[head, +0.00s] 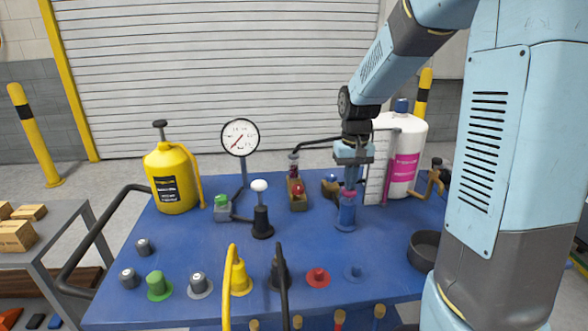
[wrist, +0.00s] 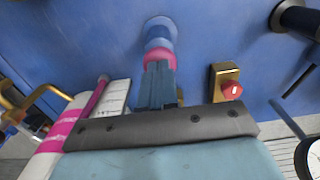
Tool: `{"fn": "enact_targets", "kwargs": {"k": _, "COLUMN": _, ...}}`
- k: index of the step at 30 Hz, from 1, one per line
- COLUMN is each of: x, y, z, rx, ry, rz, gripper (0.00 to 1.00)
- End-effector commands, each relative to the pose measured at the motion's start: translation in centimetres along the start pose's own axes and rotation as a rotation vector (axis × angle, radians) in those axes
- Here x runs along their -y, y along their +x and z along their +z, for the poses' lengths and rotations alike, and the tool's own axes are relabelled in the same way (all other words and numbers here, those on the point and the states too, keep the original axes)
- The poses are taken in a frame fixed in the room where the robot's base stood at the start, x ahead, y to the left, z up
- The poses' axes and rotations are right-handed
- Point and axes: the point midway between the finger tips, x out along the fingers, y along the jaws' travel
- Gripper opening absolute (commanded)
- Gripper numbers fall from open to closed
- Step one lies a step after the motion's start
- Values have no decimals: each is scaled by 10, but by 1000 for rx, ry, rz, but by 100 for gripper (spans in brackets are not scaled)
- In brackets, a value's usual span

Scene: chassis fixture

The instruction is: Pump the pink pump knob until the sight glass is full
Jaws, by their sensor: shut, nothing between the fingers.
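The pink pump knob (head: 349,192) sits on top of a blue pump body (head: 345,214) on the blue table. My gripper (head: 350,183) points down right above it, fingers shut and empty. In the wrist view the fingertips (wrist: 158,68) reach the pink knob (wrist: 160,56) and overlap it; whether they touch it I cannot tell. A white graduated plate (head: 378,165) stands right of my gripper. In the wrist view a pink tube (wrist: 97,95) runs beside this plate (wrist: 115,95); it looks like the sight glass, but its fill level is unclear.
A white bottle with a pink label (head: 404,160) stands close behind the plate. A brass block with a red knob (head: 298,188) and a black post with a white ball (head: 260,205) are left. A dial gauge (head: 240,138) and yellow can (head: 172,178) stand farther left. Several knobs line the front.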

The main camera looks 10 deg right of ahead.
Motion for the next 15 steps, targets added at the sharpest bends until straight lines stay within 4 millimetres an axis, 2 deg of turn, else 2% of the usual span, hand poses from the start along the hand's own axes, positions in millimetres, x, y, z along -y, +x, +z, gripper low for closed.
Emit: {"fn": "enact_targets", "kwargs": {"k": 15, "x": 0, "y": -44, "z": 0, "rx": -1, "ry": 1, "rz": 1, "gripper": 0}}
